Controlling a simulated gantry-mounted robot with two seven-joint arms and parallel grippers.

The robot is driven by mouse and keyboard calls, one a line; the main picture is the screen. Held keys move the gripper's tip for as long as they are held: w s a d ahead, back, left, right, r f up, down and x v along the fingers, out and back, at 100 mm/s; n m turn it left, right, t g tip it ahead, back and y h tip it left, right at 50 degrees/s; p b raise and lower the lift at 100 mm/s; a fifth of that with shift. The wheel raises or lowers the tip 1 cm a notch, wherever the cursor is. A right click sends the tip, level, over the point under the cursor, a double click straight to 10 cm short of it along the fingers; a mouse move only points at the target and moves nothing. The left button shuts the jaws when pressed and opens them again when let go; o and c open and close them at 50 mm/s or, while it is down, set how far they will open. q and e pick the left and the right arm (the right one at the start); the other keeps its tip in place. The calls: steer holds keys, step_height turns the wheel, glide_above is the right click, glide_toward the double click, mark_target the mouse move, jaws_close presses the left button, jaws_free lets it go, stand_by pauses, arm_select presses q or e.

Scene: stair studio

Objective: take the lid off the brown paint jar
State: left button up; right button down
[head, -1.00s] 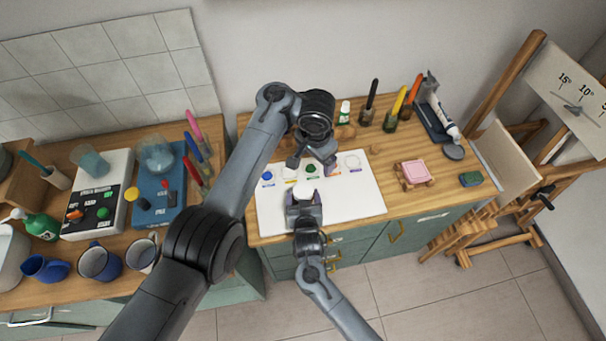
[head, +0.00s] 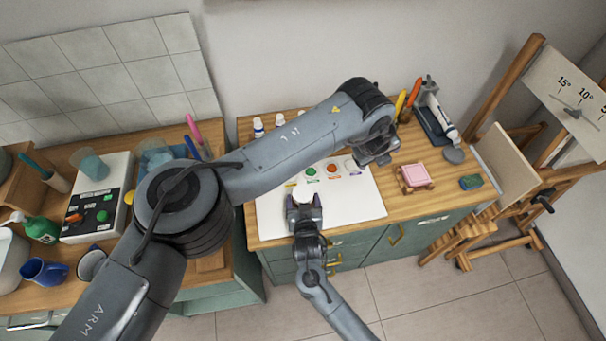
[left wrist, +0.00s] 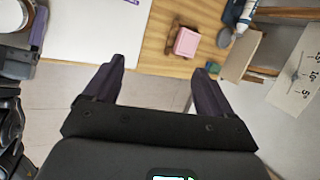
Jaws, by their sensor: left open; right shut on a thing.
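A small jar with a white top (head: 303,191) is in my right gripper (head: 303,206), at the front of the white sheet (head: 350,205). A white round top with a brownish edge shows at the top left corner of the left wrist view (left wrist: 14,22). The jar's paint colour is too small to tell in the head view. My left gripper (head: 378,157) is over the right back part of the sheet, apart from the jar. Its two fingers are spread and empty in the left wrist view (left wrist: 157,78).
Coloured spots, green (head: 311,171) and orange (head: 333,168) among them, lie along the sheet. A pink block on a small wooden stand (head: 415,177) and a green-blue sponge (head: 470,182) are to the right. Small white-capped bottles (head: 258,126) stand behind my left arm.

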arm_select(q)
steer(key=s+a+f+m+g+y, duration=0.1)
steer(key=a+f+m+g+y, duration=0.1)
steer(key=a+f+m, duration=0.5)
steer(key=m+g+y, duration=0.2)
steer(key=m, duration=0.2)
glide_above(303, 193)
steer(key=shift+d+f, duration=0.15)
steer(key=shift+f, duration=4.05)
